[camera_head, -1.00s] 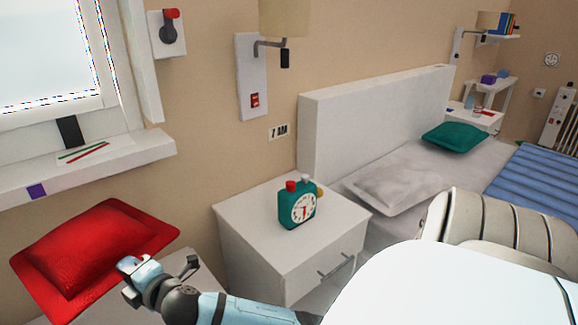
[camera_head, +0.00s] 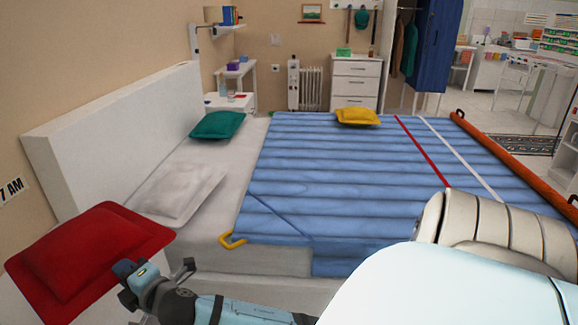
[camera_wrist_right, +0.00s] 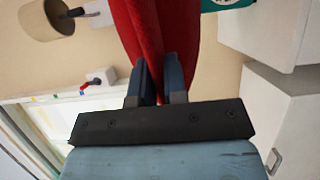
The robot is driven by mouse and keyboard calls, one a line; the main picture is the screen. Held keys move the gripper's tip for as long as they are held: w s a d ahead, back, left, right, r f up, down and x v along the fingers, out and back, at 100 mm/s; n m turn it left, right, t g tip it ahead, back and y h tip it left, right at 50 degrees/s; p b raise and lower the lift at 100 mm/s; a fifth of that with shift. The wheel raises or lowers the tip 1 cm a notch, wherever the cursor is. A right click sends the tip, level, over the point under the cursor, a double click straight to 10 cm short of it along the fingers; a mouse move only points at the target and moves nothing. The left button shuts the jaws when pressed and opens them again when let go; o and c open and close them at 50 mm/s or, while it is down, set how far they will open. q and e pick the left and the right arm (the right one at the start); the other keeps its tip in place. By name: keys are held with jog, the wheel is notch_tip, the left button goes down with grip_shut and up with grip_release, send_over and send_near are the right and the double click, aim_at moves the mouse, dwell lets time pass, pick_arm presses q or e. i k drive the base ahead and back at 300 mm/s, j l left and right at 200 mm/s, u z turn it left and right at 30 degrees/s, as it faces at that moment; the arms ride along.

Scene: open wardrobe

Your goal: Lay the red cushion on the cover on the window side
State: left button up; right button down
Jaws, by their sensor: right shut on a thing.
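The red cushion (camera_head: 82,252) is at the lower left of the head view, held up in front of the white bedside cabinet. My right gripper (camera_head: 155,275) is shut on its near right edge. In the right wrist view the fingers (camera_wrist_right: 161,85) pinch the red cushion (camera_wrist_right: 150,35). The blue cover (camera_head: 340,190) lies over the bed to the right, apart from the cushion. It has a yellow loop (camera_head: 232,240) at its near left corner, and a red and a white stripe cross it towards the foot. My left gripper is out of view.
A pale grey pillow (camera_head: 180,192) and a green cushion (camera_head: 217,124) lie at the headboard (camera_head: 120,130). A yellow cushion (camera_head: 358,116) lies on the cover's far side. The near middle of the cover is bare. My own arm hides the lower right.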

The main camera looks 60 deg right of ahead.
aim_at(387, 207)
jog(key=z, duration=1.5)
jog(key=i+l+z, duration=0.35)
jog(key=i+z, duration=0.35)
jog(key=i+l, duration=0.1)
jog(key=i, duration=0.3)
